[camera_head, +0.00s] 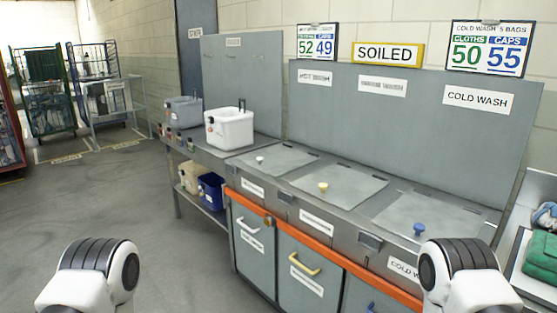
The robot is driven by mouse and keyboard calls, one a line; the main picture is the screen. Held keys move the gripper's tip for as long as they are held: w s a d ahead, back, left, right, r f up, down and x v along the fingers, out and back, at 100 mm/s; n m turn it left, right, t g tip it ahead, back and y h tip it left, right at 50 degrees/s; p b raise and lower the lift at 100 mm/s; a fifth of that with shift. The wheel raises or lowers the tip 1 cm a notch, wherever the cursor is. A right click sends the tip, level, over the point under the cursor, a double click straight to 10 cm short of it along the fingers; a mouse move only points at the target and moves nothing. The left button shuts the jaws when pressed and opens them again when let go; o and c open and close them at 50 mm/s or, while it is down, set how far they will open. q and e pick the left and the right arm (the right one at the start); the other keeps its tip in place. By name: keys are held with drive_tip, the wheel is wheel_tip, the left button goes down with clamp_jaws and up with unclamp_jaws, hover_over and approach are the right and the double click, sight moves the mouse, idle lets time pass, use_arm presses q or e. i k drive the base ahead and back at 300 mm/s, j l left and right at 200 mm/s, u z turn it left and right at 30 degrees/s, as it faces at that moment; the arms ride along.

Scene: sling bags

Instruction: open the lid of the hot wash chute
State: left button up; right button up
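The hot wash sign (314,77) is on the grey backboard above the left part of the steel counter. Below it, the leftmost chute lid (278,160) lies shut and flat in the counter top. It is a grey metal panel with a small white knob (259,160) near its front edge. A bin door with a white handle (247,224) is under that lid. Only rounded white and black parts of my two arms show, at the bottom left and bottom right. Neither gripper is in view, and nothing of mine touches the lid.
The middle lid (341,186) with a cream knob and the cold wash lid (400,220) with a blue knob are shut. A white tub (229,128) stands left of the hot wash lid. Folded cloths (541,255) lie at right. Floor at left is clear; cages stand far back.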

sight(277, 161)
drive_tip(key=i+j+z, duration=0.15)
drive_tip(key=z, duration=0.3)
drive_tip(key=i+j+z, duration=0.15)
drive_tip(key=z, duration=0.3)
